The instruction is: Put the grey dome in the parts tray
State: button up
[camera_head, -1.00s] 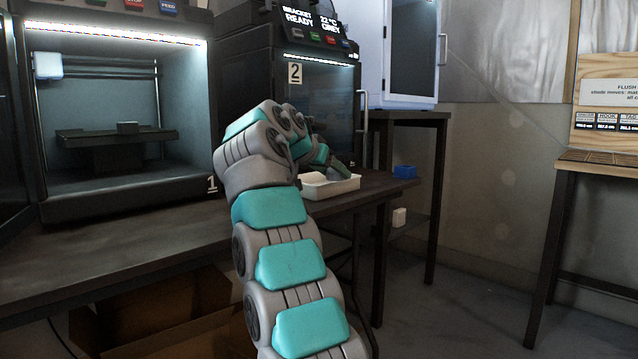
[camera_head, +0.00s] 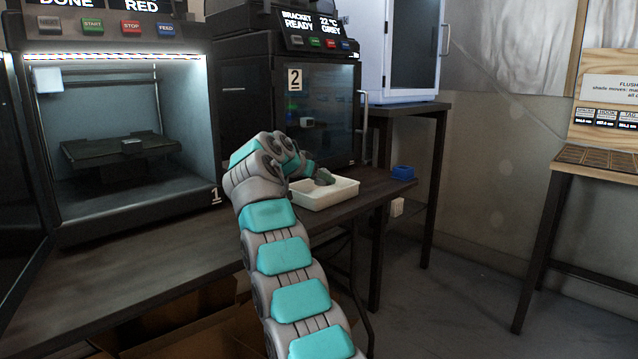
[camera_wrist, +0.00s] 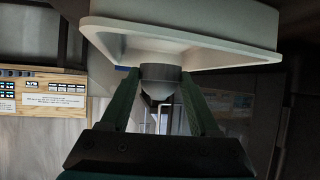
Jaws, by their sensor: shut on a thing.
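The grey dome (camera_wrist: 162,80) is between the two green fingers of my gripper (camera_wrist: 160,98) in the wrist view, which are shut on it. The white parts tray (camera_head: 328,195) lies near the right end of the workbench in the head view. My gripper (camera_head: 321,178) is over the tray there, its fingertips seen against the tray's inside. In the wrist view the tray's pale rim (camera_wrist: 200,55) fills the top, right by the dome. I cannot tell whether the dome touches the tray.
Printer 1 (camera_head: 120,215) stands open at left, with a dark bed inside. Printer 2 (camera_head: 345,105) stands behind the tray with its door shut. A small blue bin (camera_head: 403,172) is right of the tray. A side table (camera_head: 590,165) with a slotted board stands far right.

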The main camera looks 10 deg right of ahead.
jog(key=shift+w+r+p, duration=0.2)
jog(key=shift+w+p, duration=0.05)
jog(key=shift+p, duration=0.2)
jog(key=shift+f+b, duration=1.45)
jog(key=shift+f, duration=0.5)
jog(key=shift+f, duration=0.1)
jog(key=shift+f+b, duration=0.2)
jog(key=shift+b, duration=0.15)
jog(key=o, duration=1)
jog(key=shift+o, duration=0.2)
jog(key=shift+r, duration=0.1)
jog(key=shift+a+r+p, duration=0.1)
jog(key=shift+r+p, duration=0.2)
jog(key=shift+p, duration=0.1)
jog(key=b+v, duration=0.1)
jog(key=v, duration=1)
jog(key=shift+s+a+r+b, duration=0.15)
jog(key=shift+s+a+b, duration=0.15)
jog(key=shift+b, duration=0.1)
